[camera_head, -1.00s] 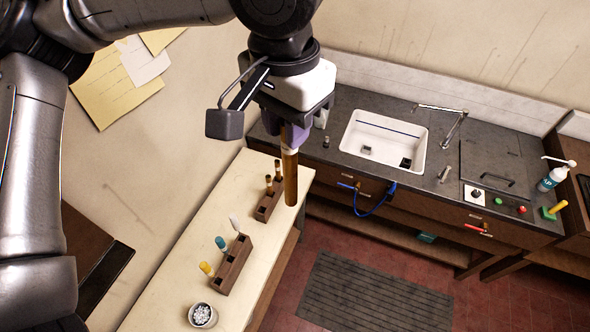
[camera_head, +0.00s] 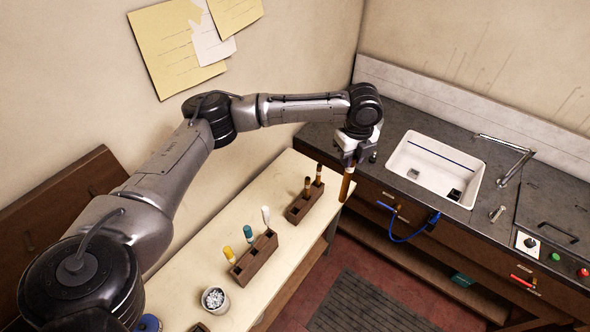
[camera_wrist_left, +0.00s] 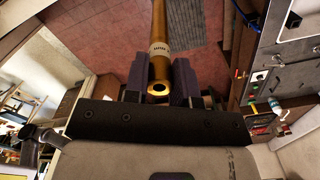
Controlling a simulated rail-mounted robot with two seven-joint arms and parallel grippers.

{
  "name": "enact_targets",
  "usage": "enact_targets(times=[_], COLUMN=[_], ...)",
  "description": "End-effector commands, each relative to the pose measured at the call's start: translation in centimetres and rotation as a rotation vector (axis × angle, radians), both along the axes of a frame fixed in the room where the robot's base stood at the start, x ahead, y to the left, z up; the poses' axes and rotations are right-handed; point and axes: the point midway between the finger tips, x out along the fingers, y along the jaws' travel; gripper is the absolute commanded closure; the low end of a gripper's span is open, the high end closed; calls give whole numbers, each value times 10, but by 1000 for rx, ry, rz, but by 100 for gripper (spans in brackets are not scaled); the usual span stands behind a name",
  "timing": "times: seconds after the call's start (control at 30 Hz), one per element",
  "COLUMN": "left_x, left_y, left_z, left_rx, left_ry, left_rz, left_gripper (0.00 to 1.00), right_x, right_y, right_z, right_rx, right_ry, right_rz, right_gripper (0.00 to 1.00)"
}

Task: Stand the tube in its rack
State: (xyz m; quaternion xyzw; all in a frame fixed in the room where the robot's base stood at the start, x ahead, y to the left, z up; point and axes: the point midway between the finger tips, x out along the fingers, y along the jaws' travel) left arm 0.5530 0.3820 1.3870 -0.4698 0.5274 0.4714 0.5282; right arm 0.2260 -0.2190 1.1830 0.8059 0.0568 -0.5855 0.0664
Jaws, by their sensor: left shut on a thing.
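My left gripper (camera_head: 349,160) is shut on a brass tube (camera_head: 346,186), which hangs nearly upright, slightly tilted, beside the bench's far right edge. In the left wrist view the tube (camera_wrist_left: 159,40) runs between the two dark fingers (camera_wrist_left: 158,80), with a pale printed band and an open, hollow near end. A small dark wooden rack (camera_head: 302,208) stands on the bench, left of and below the gripper in the picture. It holds two brown tubes, and a dark empty hole shows at its near end. My right gripper is not in view.
A second wooden rack (camera_head: 254,258) with yellow, teal and white-topped tools stands nearer on the pale bench (camera_head: 222,215). A cup of white bits (camera_head: 215,299) sits by it. A dark counter with a white sink (camera_head: 436,168) lies to the right; red floor lies between.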

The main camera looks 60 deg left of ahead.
Motion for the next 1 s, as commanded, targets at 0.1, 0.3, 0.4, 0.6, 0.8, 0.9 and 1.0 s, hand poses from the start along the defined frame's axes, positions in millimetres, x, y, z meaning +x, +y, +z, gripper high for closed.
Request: enact_targets(times=[0.1,0.3,0.4,0.6,0.8,0.9,1.0], left_x=[-9,-32,-44,-62,-69,-70,-70], left_y=[42,102,126,157,168,169,169], left_z=[-52,-114,-136,-162,-170,-171,-171], left_rx=[0,-2,0,-1,-2,-2,-2], left_ry=[8,7,5,3,0,-1,-1], left_rz=[-176,-461,-575,-731,-795,-802,-802], left_gripper=[100,100,100,100,100,100,100], right_x=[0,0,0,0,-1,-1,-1], right_y=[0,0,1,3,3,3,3], right_z=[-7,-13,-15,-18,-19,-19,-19], right_rx=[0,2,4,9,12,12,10], right_ry=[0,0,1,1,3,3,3], right_rz=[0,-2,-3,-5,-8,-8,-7], right_gripper=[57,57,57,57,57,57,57])
